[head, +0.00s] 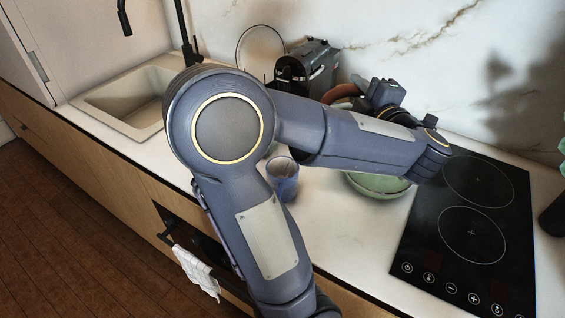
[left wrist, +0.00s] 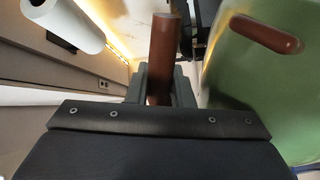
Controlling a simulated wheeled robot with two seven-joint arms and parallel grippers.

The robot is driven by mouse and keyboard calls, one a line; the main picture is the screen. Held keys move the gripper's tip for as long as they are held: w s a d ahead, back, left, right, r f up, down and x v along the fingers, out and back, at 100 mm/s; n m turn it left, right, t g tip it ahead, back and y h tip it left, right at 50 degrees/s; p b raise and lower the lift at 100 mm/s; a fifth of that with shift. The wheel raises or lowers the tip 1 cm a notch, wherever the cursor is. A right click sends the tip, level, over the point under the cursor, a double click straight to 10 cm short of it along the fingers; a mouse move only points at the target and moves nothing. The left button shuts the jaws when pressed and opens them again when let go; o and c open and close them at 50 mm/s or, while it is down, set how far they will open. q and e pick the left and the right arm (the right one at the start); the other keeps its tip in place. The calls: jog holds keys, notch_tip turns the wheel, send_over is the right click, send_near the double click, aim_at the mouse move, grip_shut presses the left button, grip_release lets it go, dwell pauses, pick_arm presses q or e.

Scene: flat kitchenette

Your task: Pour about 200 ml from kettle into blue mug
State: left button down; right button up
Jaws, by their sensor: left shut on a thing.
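The blue mug (head: 282,178) stands upright on the white counter, left of the green kettle (head: 378,186), and looks partly see-through. The kettle is mostly hidden behind my left forearm; its lower green body and part of its brown handle (head: 343,93) show. My left gripper (head: 384,95) is at the handle, beyond the forearm. In the left wrist view its fingers (left wrist: 160,88) are shut on the brown handle bar (left wrist: 163,50), with the green body (left wrist: 262,85) and a brown knob (left wrist: 266,34) at right. The spout and kettle's base contact are hidden. My right gripper is out of view.
A black cooktop (head: 470,228) lies to the right. A sink (head: 125,100) is at the left, and a dark appliance (head: 308,68) stands at the back. A white towel (head: 197,270) hangs at the front. Counter around the mug is clear.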

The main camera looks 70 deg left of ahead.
pick_arm(q)
jog(key=shift+w+r+m+p, duration=0.55)
jog(key=shift+w+r, duration=0.2)
jog(key=shift+r, duration=0.3)
jog(key=shift+w+f+m+b, duration=0.3)
jog(key=shift+f+m, duration=0.05)
jog(key=shift+f, duration=0.45)
jog(key=shift+w+f+m, duration=0.65)
jog(key=shift+f+m, duration=0.15)
jog(key=shift+f, duration=0.05)
